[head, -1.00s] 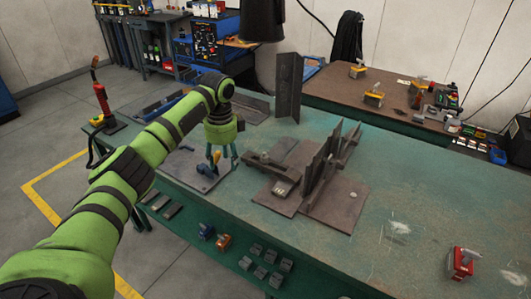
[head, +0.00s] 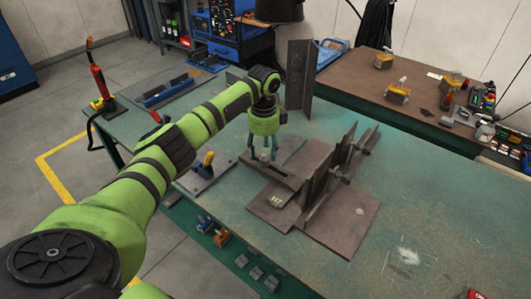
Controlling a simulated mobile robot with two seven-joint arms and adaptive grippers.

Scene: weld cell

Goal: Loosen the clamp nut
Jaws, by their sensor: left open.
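My left gripper (head: 263,154) points down over the left part of the rusty welding fixture (head: 270,213). Its fingers are apart, at the dark flat clamp bar (head: 283,177) on the fixture. The clamp nut cannot be made out; the fingers cover that end of the bar. I cannot tell whether the fingers touch the bar or nut. My right gripper is out of view.
A plate with a yellow-handled tool (head: 207,160) lies left of the fixture. Upright steel plates (head: 335,165) stand right of the gripper, and a tall angle piece (head: 299,78) stands behind. The green table (head: 430,205) is mostly clear at right.

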